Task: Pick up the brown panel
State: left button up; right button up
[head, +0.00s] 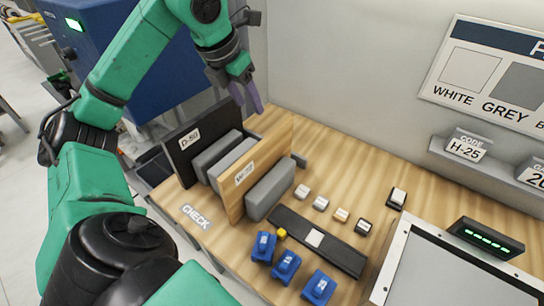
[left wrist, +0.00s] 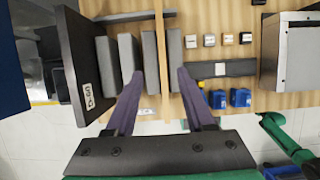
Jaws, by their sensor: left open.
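The brown panel (head: 258,160) is a thin, light wood-coloured board with a white label. It stands upright on edge on the wooden table between grey blocks, and in the left wrist view (left wrist: 163,50) it shows edge-on as a narrow strip. My left gripper (head: 246,97) is open and empty, above and behind the panel in the head view. In the left wrist view its two purple fingers (left wrist: 160,74) appear on either side of the panel's strip, with no contact visible. A dark panel (head: 187,148) labelled D-50 stands to the left. My right gripper is not in view.
Grey blocks (head: 271,188) stand on both sides of the brown panel. Several blue items (head: 286,266), small light blocks (head: 321,203) and a dark strip (head: 334,250) lie to the right. A grey-topped machine (head: 440,275) stands at the right, and a wall (head: 350,70) rises behind.

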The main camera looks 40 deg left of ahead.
aim_at(263, 150)
pick_arm(q)
jog(key=f+b, duration=0.2)
jog(key=s+f+b, duration=0.1)
jog(key=f+b, duration=0.1)
jog(key=f, duration=0.1)
jog(key=shift+s, duration=0.15)
jog(key=x, duration=0.7)
jog(key=shift+w+d+f, duration=0.1)
jog(key=shift+w+f, duration=0.05)
jog(key=shift+w, duration=0.2)
jog(key=p+x, duration=0.2)
jog(key=x, duration=0.4)
jog(key=shift+s+d, duration=0.15)
jog(key=shift+f, duration=0.45)
grip_shut()
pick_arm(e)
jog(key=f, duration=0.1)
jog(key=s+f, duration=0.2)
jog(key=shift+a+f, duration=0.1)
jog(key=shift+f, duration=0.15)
pick_arm(q)
jog(key=shift+r, duration=0.15)
